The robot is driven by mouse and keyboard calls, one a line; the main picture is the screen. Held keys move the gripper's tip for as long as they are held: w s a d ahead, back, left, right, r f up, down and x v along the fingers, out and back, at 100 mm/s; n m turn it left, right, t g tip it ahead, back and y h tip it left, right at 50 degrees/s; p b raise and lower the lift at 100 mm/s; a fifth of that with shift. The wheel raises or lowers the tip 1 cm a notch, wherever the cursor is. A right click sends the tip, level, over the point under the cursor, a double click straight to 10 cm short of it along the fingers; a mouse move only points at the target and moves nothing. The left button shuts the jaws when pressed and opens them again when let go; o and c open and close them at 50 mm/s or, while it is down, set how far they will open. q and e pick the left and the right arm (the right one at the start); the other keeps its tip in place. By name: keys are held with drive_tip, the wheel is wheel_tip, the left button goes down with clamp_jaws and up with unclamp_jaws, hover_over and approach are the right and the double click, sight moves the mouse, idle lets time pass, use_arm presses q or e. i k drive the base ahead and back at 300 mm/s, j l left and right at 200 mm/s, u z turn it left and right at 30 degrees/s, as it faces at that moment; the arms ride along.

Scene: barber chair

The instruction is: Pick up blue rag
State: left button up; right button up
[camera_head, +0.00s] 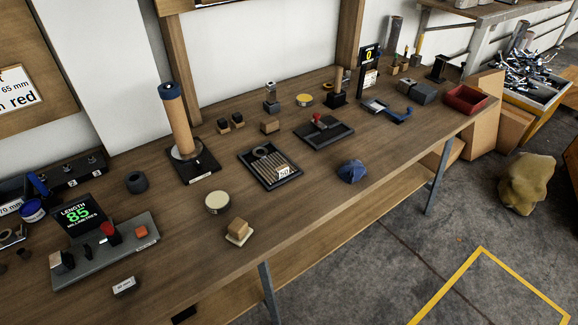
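The blue rag (351,171) is a small crumpled dark blue bundle. It lies on the wooden workbench (310,205) near the front edge, right of the middle of the view. Nothing touches it, and the bench around it is bare. Neither of my grippers shows in the head view.
A black tray with rods (290,179) lies left of the rag, and another black tray (342,137) lies behind it. A red bin (466,99) stands at the bench's right end. A yellow sack (526,184) sits on the floor. The floor before the bench is open.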

sight(352, 171)
drive_tip(key=i+l+u, duration=0.15)
drive_tip(key=l+u, duration=0.25)
drive_tip(key=l, duration=0.4)
drive_tip(key=l+u, duration=0.4)
drive_tip(key=l, duration=0.4)
